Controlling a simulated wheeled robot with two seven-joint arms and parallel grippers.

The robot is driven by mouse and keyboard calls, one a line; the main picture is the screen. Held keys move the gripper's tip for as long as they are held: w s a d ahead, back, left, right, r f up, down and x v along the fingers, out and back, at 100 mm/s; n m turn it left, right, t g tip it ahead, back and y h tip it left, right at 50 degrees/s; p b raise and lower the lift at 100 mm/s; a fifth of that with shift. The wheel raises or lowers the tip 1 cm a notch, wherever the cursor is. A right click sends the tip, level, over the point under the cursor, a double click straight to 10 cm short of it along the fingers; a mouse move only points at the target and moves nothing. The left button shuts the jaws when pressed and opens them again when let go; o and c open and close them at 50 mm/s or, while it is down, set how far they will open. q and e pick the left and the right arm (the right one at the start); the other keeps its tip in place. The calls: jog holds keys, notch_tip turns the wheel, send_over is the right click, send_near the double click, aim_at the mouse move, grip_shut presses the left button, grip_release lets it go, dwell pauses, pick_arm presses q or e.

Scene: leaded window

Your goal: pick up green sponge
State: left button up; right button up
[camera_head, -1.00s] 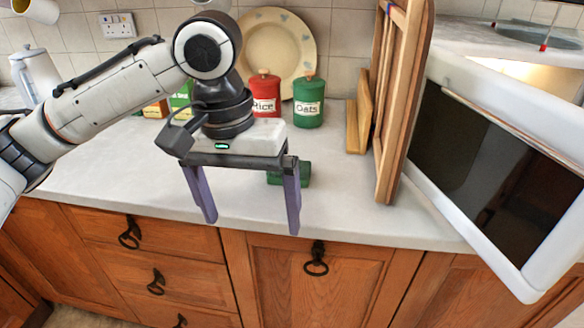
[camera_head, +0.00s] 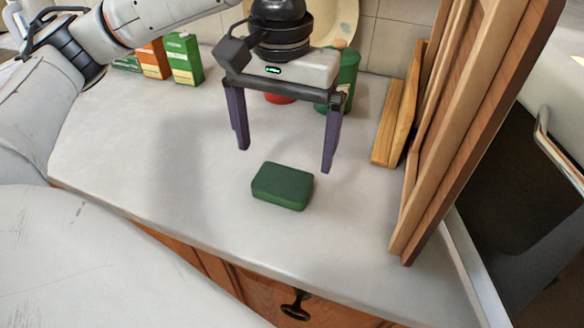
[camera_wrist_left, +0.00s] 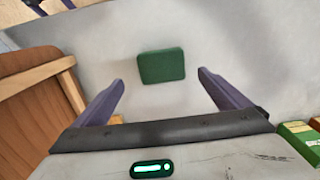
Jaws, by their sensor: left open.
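A dark green sponge (camera_head: 282,186) lies flat on the pale countertop, near the middle of the head view. My left gripper (camera_head: 284,160) is open and empty, its two purple fingers pointing down. It is above the counter, and in the head view its fingertips appear just above the sponge. In the left wrist view the sponge (camera_wrist_left: 162,66) shows beyond the open fingers (camera_wrist_left: 162,82), between their lines and not touched by them.
Wooden boards (camera_head: 470,120) stand upright to the right, beside a microwave (camera_head: 530,190). Cartons (camera_head: 183,60) stand at the back left. A green canister (camera_head: 347,80) and a plate are behind my gripper. The counter around the sponge is clear.

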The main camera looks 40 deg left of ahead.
aim_at(283, 178)
pick_arm(q)
jog(key=shift+s+f, duration=0.2)
jog(key=shift+f, duration=0.9)
jog(key=shift+w+a+f+b, duration=0.15)
jog(key=shift+f+b, duration=0.1)
jog(key=shift+f, duration=1.15)
jog(key=shift+w+a+f+b, duration=0.15)
jog(key=shift+f+b, duration=0.1)
jog(key=shift+f, duration=1.1)
jog(key=shift+d, duration=0.1)
jog(key=c, duration=1.2)
